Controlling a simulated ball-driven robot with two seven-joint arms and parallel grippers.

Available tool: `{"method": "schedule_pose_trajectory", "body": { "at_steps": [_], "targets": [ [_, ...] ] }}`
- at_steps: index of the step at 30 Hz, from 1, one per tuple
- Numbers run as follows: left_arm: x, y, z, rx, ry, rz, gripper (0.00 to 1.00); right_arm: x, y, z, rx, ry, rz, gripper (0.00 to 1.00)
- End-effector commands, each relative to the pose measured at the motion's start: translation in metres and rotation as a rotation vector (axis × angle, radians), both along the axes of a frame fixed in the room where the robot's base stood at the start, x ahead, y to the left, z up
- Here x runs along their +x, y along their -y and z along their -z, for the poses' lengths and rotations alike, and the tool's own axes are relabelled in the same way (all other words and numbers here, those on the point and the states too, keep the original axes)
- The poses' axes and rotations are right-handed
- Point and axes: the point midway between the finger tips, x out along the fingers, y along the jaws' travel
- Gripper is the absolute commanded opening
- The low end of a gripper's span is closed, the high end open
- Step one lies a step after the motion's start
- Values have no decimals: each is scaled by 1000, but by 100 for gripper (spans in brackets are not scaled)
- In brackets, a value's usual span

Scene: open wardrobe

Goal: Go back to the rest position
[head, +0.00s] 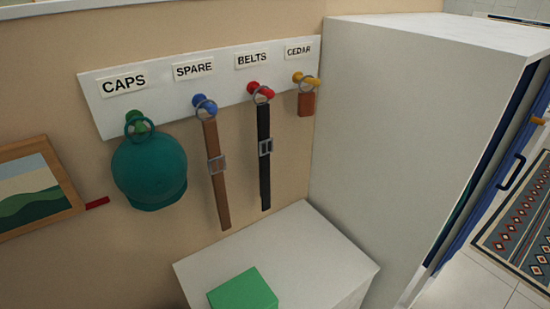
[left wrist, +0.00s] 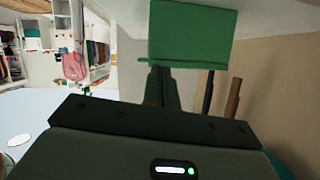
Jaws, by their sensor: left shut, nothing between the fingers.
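My left gripper (left wrist: 162,78) shows in the left wrist view with its dark fingers together and nothing between them. A green box (left wrist: 192,32) appears just past the fingertips; I cannot tell how far apart they are. In the head view a green box (head: 243,292) sits on a low white cabinet (head: 300,240). Neither gripper shows in the head view. A white rack (head: 225,85) on the wall has labelled pegs. A teal cap (head: 150,172) hangs under CAPS, a brown belt (head: 216,175) under SPARE, a black belt (head: 264,160) under BELTS, and a reddish-brown block (head: 306,104) under CEDAR.
A tall white wardrobe (head: 410,130) stands right of the rack, with a blue door (head: 492,195) on its right. A framed picture (head: 35,190) is at the left. A patterned rug (head: 525,225) lies on the tiled floor. Shelves (left wrist: 95,45) show in the wrist view.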

Motion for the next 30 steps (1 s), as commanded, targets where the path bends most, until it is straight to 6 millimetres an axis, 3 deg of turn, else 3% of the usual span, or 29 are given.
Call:
{"method": "schedule_pose_trajectory", "body": {
  "at_steps": [2, 3, 5, 6, 8, 10, 12, 15, 18, 21, 24, 30],
  "targets": [
    [11, -38, 34, 153, -20, -91, 0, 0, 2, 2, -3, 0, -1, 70],
    [12, -59, 61, 236, -50, -153, 0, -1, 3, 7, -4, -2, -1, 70],
    [1, -91, 108, 358, -126, -250, 0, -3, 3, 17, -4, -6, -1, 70],
    [-14, -109, 140, 427, -194, -310, 0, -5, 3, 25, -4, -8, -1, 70],
    [-45, -129, 183, 509, -305, -386, 0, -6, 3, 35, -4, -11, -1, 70],
    [-91, -141, 228, 576, -450, -456, 0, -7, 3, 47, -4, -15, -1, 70],
    [-143, -143, 265, 619, -596, -506, 0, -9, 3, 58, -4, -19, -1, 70],
    [-213, -129, 303, 632, -780, -559, 0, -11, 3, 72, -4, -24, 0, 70],
    [-267, -107, 326, 607, -912, -600, 0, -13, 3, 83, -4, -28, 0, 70],
    [-297, -83, 337, 573, -981, -620, 0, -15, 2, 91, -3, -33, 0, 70],
    [-309, -69, 341, 555, -1004, -620, 0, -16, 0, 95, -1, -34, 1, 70],
    [-311, -68, 342, 555, -1007, -619, 0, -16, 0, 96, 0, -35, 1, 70]
  ]
}}
